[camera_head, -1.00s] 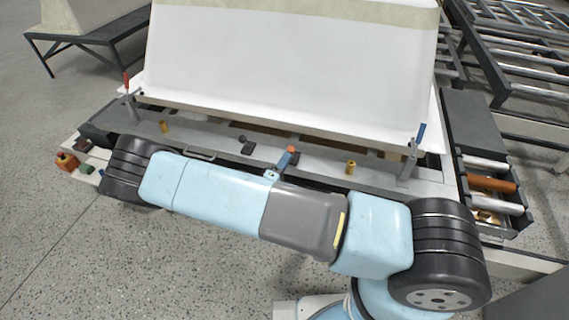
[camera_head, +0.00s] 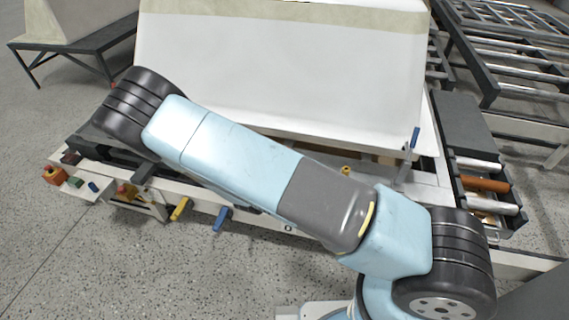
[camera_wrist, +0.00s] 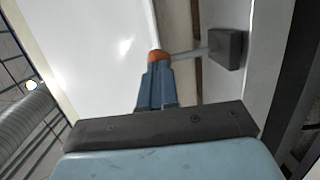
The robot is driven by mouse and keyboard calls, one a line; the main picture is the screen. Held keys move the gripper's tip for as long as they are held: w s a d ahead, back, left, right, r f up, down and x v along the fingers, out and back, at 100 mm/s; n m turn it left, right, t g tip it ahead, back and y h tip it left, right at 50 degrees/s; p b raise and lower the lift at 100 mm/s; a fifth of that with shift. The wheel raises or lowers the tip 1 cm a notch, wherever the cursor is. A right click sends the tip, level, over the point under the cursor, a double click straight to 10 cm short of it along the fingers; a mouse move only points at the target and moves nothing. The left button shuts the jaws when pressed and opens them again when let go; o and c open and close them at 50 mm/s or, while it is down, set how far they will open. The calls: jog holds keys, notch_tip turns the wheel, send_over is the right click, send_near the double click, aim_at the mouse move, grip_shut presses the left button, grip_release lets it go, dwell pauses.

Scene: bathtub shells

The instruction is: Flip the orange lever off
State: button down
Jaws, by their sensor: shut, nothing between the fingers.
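In the wrist view, my gripper (camera_wrist: 155,80) is shut, its blue-grey fingers close together with nothing held between them. The orange lever's handle end (camera_wrist: 158,56) shows right at the fingertips, partly covered by them. A thin grey rod runs from it to the right, to a dark block (camera_wrist: 227,48) on the pale frame. I cannot tell whether the fingers touch the handle or are just in front of it. In the head view, my arm hides the gripper and the lever.
A large white tub shell (camera_head: 280,70) stands on the bench behind my arm. A blue-handled clamp (camera_head: 415,138) rises at the right. Yellow (camera_head: 181,208) and blue (camera_head: 222,218) handles stick out at the bench's front. An orange button box (camera_head: 53,175) is at the left.

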jog(key=w+g, duration=0.1)
jog(key=w+d+r+g+y, duration=0.1)
jog(key=shift+w+r+g, duration=0.2)
jog(key=shift+w+g, duration=0.05)
jog(key=shift+g, duration=0.05)
jog(key=shift+w+d+r+n+g+y, duration=0.15)
jog(key=shift+w+n+g+y, duration=0.1)
jog(key=shift+w+g, duration=0.3)
jog(key=shift+w+d+n+g+y, duration=0.15)
jog(key=shift+w+g+y, duration=0.1)
jog(key=shift+w+g, duration=0.3)
jog(key=shift+w, duration=0.45)
jog(key=shift+w+d+r, duration=0.1)
jog(key=shift+w, duration=0.1)
jog(key=shift+s+a+r, duration=0.3)
jog(key=shift+s+a, duration=0.05)
jog(key=shift+s, duration=0.05)
jog(key=v, duration=1.3)
jog(key=shift+d+r, duration=0.25)
jog(key=shift+r, duration=0.15)
jog(key=shift+w, duration=0.15)
